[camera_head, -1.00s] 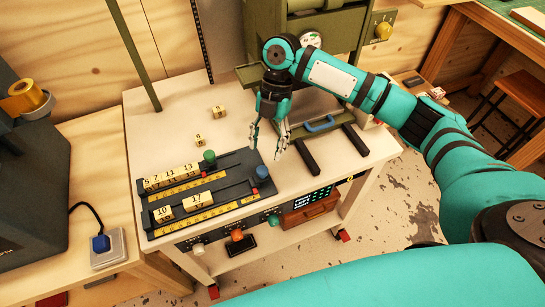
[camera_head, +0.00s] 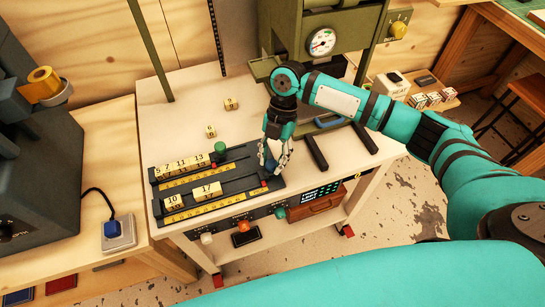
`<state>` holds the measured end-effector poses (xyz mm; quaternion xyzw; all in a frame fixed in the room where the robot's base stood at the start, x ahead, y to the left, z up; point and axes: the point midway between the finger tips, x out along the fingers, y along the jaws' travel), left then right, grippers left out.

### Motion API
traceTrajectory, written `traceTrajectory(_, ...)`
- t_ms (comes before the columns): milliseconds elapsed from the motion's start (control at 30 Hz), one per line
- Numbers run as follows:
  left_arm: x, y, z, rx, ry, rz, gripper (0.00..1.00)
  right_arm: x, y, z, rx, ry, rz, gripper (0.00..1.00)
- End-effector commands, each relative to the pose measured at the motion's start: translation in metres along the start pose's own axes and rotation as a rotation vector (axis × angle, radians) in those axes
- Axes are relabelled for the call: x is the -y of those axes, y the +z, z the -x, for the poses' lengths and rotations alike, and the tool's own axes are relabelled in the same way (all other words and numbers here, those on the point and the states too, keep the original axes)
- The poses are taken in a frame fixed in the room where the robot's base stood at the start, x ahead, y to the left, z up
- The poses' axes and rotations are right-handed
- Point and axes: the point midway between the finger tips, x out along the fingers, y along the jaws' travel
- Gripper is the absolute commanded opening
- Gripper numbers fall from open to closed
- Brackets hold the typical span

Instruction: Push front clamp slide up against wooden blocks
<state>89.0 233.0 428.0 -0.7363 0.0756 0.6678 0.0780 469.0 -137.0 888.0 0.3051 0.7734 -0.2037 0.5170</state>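The dark clamp board (camera_head: 160,218) lies on the bench with two rails and yellow scales. The front clamp slide, with a blue knob (camera_head: 269,158), is at the right end of the front rail. Wooden blocks (camera_head: 207,191) numbered 10 and 17 sit in the front row at the left, with a wide gap to the slide. My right gripper (camera_head: 275,167) points down at the blue knob, its fingers beside it and partly hiding it. Whether they grip it I cannot tell. My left gripper is not in view.
The back row holds several numbered blocks (camera_head: 180,166) and a slide with a green knob (camera_head: 220,147). Two loose blocks lie behind the board, a nearer one (camera_head: 210,131) and a farther one (camera_head: 231,103). A green press (camera_head: 325,45) stands at the back.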

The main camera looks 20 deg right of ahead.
Motion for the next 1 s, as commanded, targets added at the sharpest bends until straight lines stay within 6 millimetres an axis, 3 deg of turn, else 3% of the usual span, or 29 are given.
traceTrajectory(33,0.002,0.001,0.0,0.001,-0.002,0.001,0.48,0.0,0.0,0.0,0.0,-0.001,0.0,0.16)
traceTrajectory(167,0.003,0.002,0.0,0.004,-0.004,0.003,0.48,0.0,0.0,0.0,0.0,-0.001,0.0,0.0)
traceTrajectory(500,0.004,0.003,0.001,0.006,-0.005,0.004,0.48,-0.004,-0.004,-0.001,-0.002,-0.001,0.002,0.0)
traceTrajectory(1000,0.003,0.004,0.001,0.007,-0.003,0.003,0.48,-0.094,-0.087,-0.036,-0.004,0.0,0.004,0.0)
